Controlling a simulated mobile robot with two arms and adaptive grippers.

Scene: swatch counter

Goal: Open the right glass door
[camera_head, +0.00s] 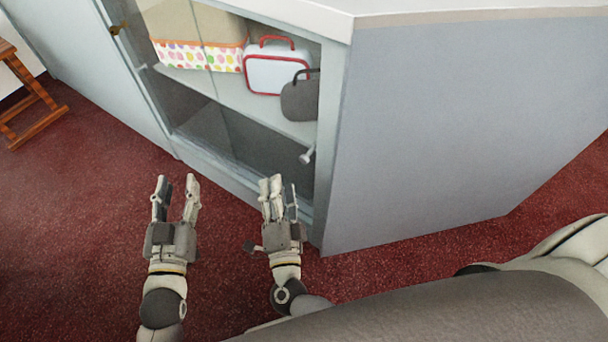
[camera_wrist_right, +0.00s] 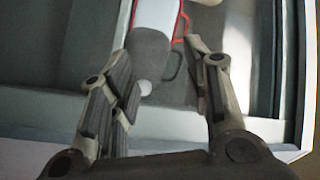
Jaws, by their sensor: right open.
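The right glass door (camera_head: 258,134) is the right pane of the cabinet front and looks shut. A pale knob (camera_head: 307,156) sits near its right edge. My right gripper (camera_head: 278,183) is open in front of the lower part of this door, a little left of and below the knob in the head view. In the right wrist view its fingers (camera_wrist_right: 160,65) are spread with the cabinet behind them. A small pale round piece shows between them; I cannot tell whether it is the knob. My left gripper (camera_head: 176,183) is open and empty, over the carpet in front of the cabinet.
Behind the glass, the shelf holds a dotted box (camera_head: 200,56), a white case with red trim (camera_head: 274,72) and a grey bag (camera_head: 299,98). The cabinet's blue-grey side (camera_head: 430,130) stands at right. A wooden stool (camera_head: 33,98) is at far left. Red carpet (camera_head: 80,190) is clear.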

